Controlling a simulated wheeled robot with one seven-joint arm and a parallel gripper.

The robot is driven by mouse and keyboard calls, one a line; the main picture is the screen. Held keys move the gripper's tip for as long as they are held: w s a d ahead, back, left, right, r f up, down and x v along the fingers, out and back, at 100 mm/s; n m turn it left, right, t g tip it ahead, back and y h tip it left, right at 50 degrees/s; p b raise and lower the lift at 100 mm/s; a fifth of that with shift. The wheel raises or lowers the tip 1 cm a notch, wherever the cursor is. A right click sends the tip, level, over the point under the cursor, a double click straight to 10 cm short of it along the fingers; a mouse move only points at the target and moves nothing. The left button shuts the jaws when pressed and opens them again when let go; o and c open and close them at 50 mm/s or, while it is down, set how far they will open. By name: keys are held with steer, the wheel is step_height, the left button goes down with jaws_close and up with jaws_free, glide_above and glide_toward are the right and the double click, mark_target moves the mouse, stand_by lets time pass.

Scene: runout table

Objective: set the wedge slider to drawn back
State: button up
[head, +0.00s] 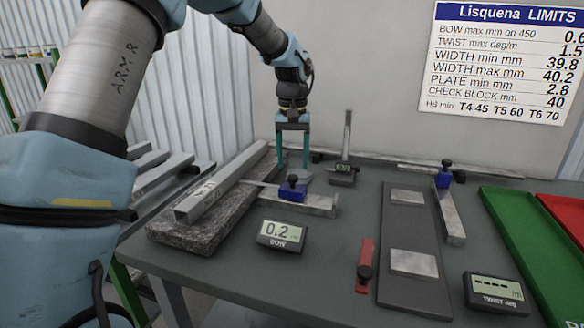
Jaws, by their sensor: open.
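A narrow red strip with a dark round knob (366,266) lies on the table, left of the long dark plate; it looks like the wedge slider. The knob sits towards the strip's near end. My gripper (292,160) points down at the back of the table, far behind and left of the red strip. Its two teal fingers are apart. A small grey-blue piece (302,176) shows just below and beside the fingertips; I cannot tell whether they touch it. I see nothing held between the fingers.
A metal bar (222,185) lies on a stone slab (190,232) at left. Nearby stand a blue-headed gauge (315,204), the BOW display (282,234) reading 0.2, and an upright gauge (343,172). The dark plate (408,222), TWIST display (495,292) and green tray (525,240) are right.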

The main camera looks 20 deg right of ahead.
mark_target(293, 176)
steer(key=shift+f, duration=1.75)
jaws_close()
